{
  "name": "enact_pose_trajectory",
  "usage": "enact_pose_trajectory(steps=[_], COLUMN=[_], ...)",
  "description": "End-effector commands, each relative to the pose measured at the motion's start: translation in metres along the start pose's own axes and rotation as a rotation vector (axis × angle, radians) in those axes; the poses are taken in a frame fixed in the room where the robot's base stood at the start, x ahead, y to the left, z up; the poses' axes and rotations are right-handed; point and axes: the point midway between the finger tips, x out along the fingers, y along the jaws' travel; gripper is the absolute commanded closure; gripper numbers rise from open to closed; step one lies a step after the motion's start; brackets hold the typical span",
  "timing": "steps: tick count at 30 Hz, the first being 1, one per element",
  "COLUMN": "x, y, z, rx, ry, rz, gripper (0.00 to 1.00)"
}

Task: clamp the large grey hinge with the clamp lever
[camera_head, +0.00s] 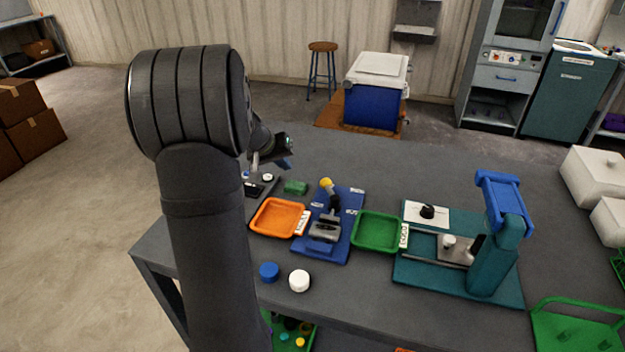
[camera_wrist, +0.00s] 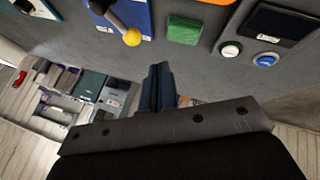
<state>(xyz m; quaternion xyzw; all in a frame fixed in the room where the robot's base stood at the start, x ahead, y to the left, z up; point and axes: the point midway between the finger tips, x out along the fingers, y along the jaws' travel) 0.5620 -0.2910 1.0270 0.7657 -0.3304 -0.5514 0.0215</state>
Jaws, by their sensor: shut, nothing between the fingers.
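The clamp lever with its yellow knob (camera_head: 326,183) rises from the blue clamp base (camera_head: 328,251) in the middle of the table. Its knob also shows at the top of the wrist view (camera_wrist: 131,37). A grey metal piece, seemingly the large grey hinge (camera_head: 324,230), lies on the blue base in front of the lever; whether anything presses on it is too small to tell. My gripper (camera_head: 285,164) is raised behind and left of the lever, apart from it. In the wrist view its blue fingers (camera_wrist: 160,88) are together and empty.
An orange tray (camera_head: 257,231) and a green tray (camera_head: 376,249) flank the clamp base. A green block (camera_head: 295,187) and a button panel (camera_head: 262,188) lie behind. A teal press (camera_head: 490,265) stands right. Blue (camera_head: 269,271) and white (camera_head: 299,281) round pieces sit in front.

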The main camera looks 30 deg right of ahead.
Motion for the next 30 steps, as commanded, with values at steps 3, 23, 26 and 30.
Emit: enact_pose_trajectory(steps=[3, 23, 26, 30], x=[0.0, 0.096, 0.108, 0.118], y=[0.0, 0.001, 0.011, 0.025], z=[0.0, 0.001, 0.001, 0.003], rx=[0.001, 0.002, 0.004, 0.004], ry=[-0.001, -0.005, -0.003, -0.003], rz=[0.0, 0.001, 0.002, 0.001], gripper=[1.0, 1.0, 1.0, 1.0])
